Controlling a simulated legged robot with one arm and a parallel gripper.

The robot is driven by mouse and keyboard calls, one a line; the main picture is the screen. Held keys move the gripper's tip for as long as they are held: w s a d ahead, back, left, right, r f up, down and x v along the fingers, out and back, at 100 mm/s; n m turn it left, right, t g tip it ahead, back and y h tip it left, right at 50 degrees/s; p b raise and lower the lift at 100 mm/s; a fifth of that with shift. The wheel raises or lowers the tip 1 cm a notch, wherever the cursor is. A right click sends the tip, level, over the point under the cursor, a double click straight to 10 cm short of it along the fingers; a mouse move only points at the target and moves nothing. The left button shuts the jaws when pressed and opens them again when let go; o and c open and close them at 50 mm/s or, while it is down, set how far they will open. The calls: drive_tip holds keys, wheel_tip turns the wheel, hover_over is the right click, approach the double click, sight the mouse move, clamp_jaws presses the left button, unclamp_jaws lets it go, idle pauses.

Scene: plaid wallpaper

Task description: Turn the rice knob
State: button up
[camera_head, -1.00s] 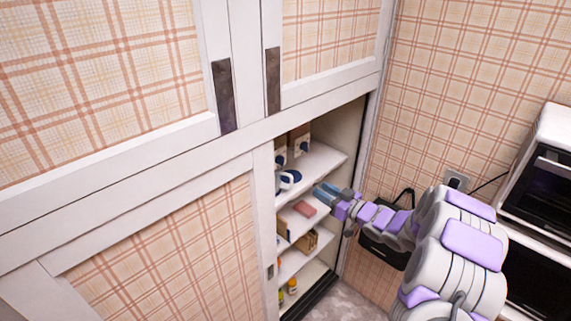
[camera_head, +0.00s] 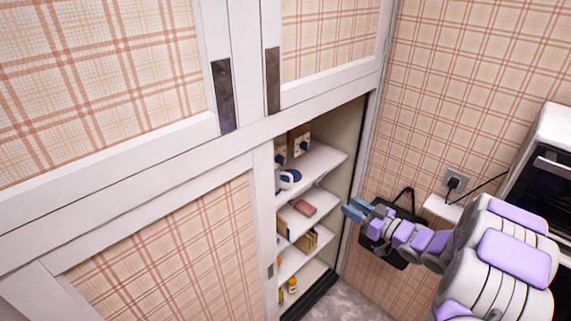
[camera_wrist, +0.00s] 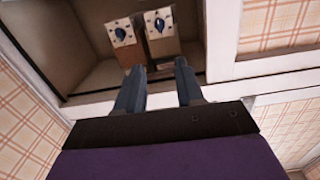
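Two box-like dispensers with dark blue knobs stand on the upper shelf of the open cabinet. In the head view they are the nearer-wall dispenser (camera_head: 300,138) and a partly hidden one (camera_head: 280,154). In the wrist view I see a left knob (camera_wrist: 120,33) and a right knob (camera_wrist: 159,24), each on a pale plate. I cannot read which one is for rice. My gripper (camera_head: 352,211) is outside the cabinet opening, lower than the dispensers and to their right. In the wrist view its fingers (camera_wrist: 159,66) are apart and empty, short of the knobs.
A reddish block (camera_head: 305,208) lies on the shelf below. The sliding plaid door (camera_head: 170,250) covers the cabinet's left part. A black bag (camera_head: 405,195) hangs on the right wall behind my arm.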

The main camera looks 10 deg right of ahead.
drive_tip(key=v, duration=0.6)
drive_tip(key=shift+s+d, duration=0.2)
drive_tip(key=shift+f, duration=0.1)
